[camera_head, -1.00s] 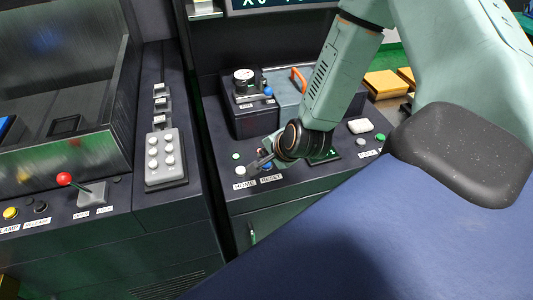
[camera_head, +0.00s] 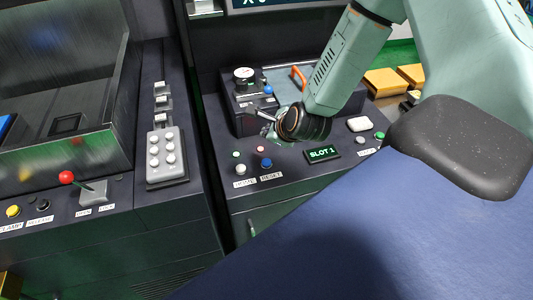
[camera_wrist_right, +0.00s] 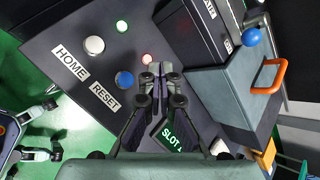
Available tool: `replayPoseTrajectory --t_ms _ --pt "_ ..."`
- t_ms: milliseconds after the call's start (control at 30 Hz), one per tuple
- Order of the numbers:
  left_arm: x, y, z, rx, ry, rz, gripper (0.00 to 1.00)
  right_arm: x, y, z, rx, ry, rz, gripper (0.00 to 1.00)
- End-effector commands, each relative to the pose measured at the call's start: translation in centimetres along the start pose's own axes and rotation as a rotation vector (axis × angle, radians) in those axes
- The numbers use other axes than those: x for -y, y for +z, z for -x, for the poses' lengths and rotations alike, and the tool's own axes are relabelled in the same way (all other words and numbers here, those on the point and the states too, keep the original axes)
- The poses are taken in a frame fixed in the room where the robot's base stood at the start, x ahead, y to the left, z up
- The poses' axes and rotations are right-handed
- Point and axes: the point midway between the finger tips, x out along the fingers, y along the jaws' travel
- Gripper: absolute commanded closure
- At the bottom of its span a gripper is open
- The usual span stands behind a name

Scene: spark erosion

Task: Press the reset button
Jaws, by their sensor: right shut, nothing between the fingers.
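The blue reset button (camera_head: 266,163) sits on the dark control panel, just above its RESET label (camera_head: 271,177). It also shows in the right wrist view (camera_wrist_right: 124,79), left of my fingertips. My right gripper (camera_head: 263,122) is shut and empty. It appears raised above the panel, behind the button in the head view and apart from it. My left gripper is in neither view.
A white HOME button (camera_head: 240,169) is left of the blue one, with a small green lamp (camera_head: 236,154) behind. A SLOT 1 display (camera_head: 322,153) lies to the right. A gauge unit (camera_head: 244,76) and a grey box with an orange handle (camera_head: 298,77) stand behind.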

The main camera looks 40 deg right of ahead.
Motion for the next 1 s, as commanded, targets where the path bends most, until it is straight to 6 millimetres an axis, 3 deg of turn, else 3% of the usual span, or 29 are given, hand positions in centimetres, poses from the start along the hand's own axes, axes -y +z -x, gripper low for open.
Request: replayPoseTrajectory --t_ms 367,1000 --pt "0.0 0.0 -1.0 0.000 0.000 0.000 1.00 -0.7 -0.7 -0.9 -0.001 0.001 0.002 1.00" --pt "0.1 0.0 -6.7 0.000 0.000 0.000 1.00 -4.2 -4.2 -5.8 0.000 0.000 0.002 1.00"
